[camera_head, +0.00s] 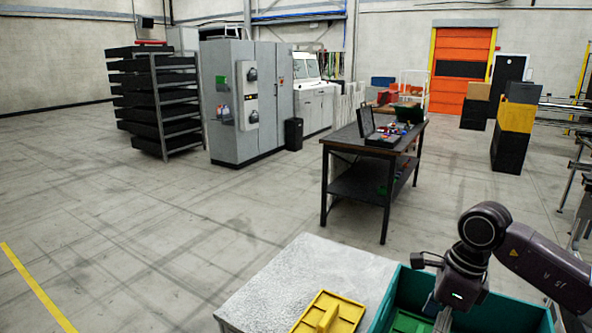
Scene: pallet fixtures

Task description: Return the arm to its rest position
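My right arm comes in from the right edge, and its gripper (442,318) points down over a teal crate (515,312) at the bottom right. The fingertips are cut off or hidden at the lower edge, so I cannot tell whether they are open or shut. A green part (408,322) lies in the crate beside the gripper; I cannot tell whether they touch. A yellow fixture (345,311) with a raised rib lies on the grey tabletop (290,279), left of the crate. My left arm and gripper are not in view.
A dark workbench (345,142) with an open case (375,128) stands beyond the tabletop. Grey cabinets (232,100) and a rack of black trays (155,100) stand farther back. Stacked boxes (515,118) stand at the right. The floor on the left is clear.

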